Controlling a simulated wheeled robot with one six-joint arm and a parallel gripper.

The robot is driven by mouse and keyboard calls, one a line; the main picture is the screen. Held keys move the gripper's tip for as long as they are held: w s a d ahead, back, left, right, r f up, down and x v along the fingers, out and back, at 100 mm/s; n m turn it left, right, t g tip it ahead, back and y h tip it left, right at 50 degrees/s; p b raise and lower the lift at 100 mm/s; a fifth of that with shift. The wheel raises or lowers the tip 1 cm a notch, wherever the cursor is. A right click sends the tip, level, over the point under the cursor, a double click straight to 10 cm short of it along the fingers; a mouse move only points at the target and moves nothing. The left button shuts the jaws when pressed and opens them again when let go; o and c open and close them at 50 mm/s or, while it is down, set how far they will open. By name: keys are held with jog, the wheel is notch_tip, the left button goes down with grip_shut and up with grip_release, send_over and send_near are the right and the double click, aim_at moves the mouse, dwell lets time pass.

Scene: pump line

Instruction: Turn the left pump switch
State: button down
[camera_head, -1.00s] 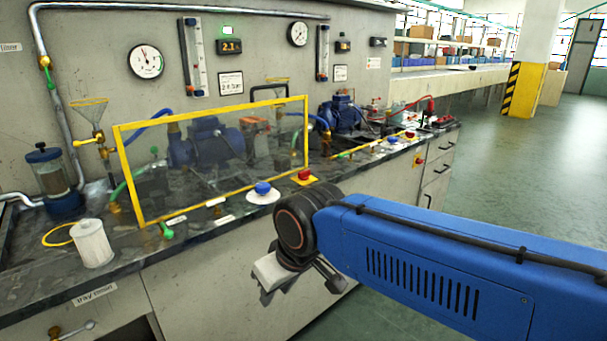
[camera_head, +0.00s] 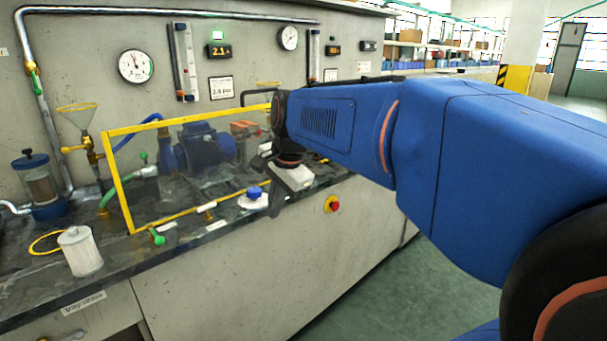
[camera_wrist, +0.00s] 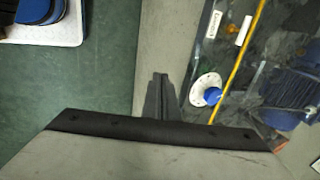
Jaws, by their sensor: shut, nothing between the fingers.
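The left pump switch appears to be the blue knob (camera_head: 254,192) on a round white plate (camera_head: 246,203), at the bench's front edge before the yellow-framed guard. The knob (camera_wrist: 212,96) and its plate (camera_wrist: 203,82) also show in the wrist view, right of the fingers. My gripper (camera_head: 275,207) is shut and empty, just right of the knob in the head view and apparently apart from it. In the wrist view the closed fingers (camera_wrist: 161,78) appear over the pale cabinet front, beside the bench edge. The exact gap is hard to judge.
The clear guard with its yellow frame (camera_head: 118,185) stands before the blue left pump (camera_head: 205,147). A red button on a yellow plate (camera_head: 332,204) is on the cabinet front. A white cylinder (camera_head: 79,251) stands at left. My arm hides the right part of the bench.

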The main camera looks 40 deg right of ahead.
jog(key=w+d+r+m, duration=0.2)
jog(key=d+m, duration=0.4)
jog(key=d, duration=0.2)
jog(key=w+d+r+m, duration=0.2)
jog(key=d+m, duration=0.4)
jog(key=d, duration=0.1)
jog(key=w+d+r+m, duration=0.2)
jog(key=d+r+m, duration=0.1)
jog(key=d+m, duration=0.4)
jog(key=shift+n, duration=0.4)
jog(key=x, duration=0.3)
jog(key=w+x, duration=0.1)
jog(key=x, duration=0.3)
jog(key=w+x, duration=0.1)
jog(key=x, duration=0.3)
jog(key=shift+w+d+r, duration=0.1)
jog(key=shift+d+r, duration=0.25)
jog(key=shift+w, duration=0.65)
